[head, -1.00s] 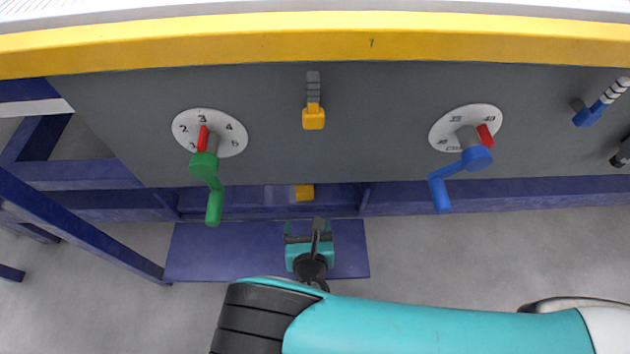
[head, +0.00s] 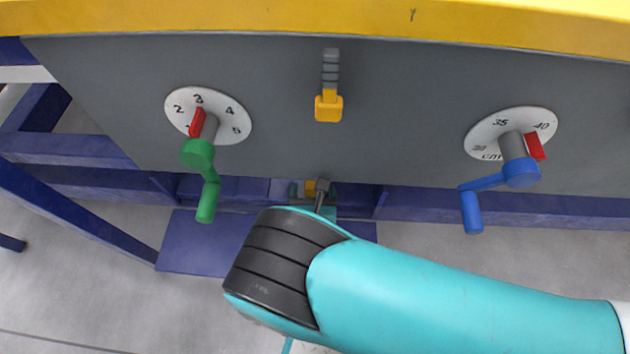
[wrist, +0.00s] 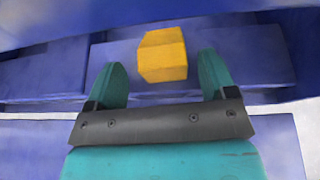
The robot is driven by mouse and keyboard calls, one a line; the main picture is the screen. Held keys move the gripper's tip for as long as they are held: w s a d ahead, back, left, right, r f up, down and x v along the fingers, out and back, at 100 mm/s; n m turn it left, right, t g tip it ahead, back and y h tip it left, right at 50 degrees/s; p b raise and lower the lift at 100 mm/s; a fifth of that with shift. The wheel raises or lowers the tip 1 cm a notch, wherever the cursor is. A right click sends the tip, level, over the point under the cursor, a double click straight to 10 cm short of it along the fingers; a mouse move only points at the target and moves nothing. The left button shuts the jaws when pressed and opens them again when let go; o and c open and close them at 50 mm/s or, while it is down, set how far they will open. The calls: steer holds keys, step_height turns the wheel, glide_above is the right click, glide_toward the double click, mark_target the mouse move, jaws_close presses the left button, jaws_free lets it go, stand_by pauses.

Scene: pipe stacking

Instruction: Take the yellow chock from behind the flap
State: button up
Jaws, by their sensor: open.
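The yellow chock (head: 311,187) sits in a recess of the blue frame below the grey panel, partly hidden by my gripper in the head view. In the wrist view the yellow chock (wrist: 163,54) is just ahead of my gripper (wrist: 163,75), roughly centred between its two teal fingers. The fingers are apart and nothing is held; I cannot tell whether they touch the chock. A blue plate (head: 200,240), which looks like the flap, lies lowered below the recess. My arm hides part of it; its edge also shows in the wrist view (wrist: 285,140).
A green crank (head: 203,180) with a numbered dial hangs at the left, and a blue crank (head: 505,177) at the right. A yellow-handled slider (head: 328,106) is above the recess. Blue beams (head: 90,190) border it. Grey floor is clear below.

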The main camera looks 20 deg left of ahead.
steer(key=shift+w+d, duration=0.1)
steer(key=shift+d, duration=0.1)
steer(key=c, duration=1)
steer(key=shift+c, duration=0.2)
steer(key=shift+r, duration=0.1)
